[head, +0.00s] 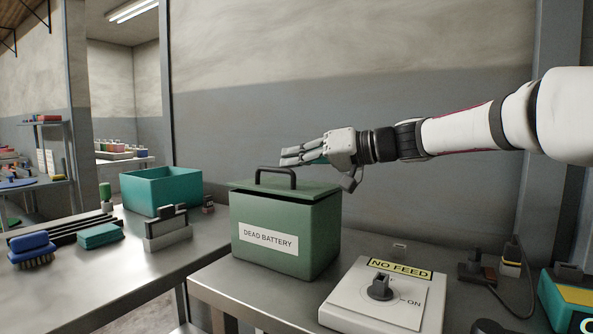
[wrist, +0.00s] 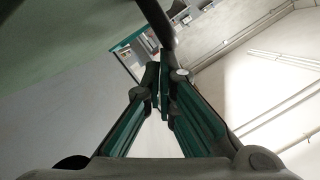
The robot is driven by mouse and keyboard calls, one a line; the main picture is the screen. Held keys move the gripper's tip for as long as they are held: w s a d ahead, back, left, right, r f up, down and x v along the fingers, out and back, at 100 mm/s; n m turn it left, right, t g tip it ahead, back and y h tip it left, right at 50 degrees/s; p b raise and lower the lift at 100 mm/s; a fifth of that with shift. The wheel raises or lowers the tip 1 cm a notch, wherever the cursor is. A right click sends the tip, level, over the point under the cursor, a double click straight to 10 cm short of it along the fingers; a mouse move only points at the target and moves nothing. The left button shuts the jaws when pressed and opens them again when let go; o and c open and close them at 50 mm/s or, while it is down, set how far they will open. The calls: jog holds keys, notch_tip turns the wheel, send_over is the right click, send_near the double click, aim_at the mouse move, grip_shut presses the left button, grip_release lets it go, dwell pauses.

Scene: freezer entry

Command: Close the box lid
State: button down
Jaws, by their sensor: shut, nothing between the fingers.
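A green box (head: 287,239) labelled "DEAD BATTERY" stands on the metal bench. Its green lid (head: 313,192) lies over the top and looks slightly tilted, with a dark line under its edge. A black handle (head: 276,172) rises from the lid. My gripper (head: 286,158) is shut and empty, reaching in from the right just above and behind the handle. I cannot tell whether it touches the lid. In the wrist view my gripper's fingers (wrist: 163,80) meet at their tips. A dark bar crosses near them at the top, beside a broad green surface.
A "NO FEED" switch panel (head: 384,300) stands at the front right, beside a plug and cable (head: 511,258). On the left bench are a teal bin (head: 160,190), a blue brush (head: 32,248) and a grey block (head: 166,230). A wall stands close behind the box.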

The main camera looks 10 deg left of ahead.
jog(key=shift+s+f+b, duration=0.2)
jog(key=shift+f+b, duration=0.05)
jog(key=shift+b, duration=0.35)
dwell(0.3)
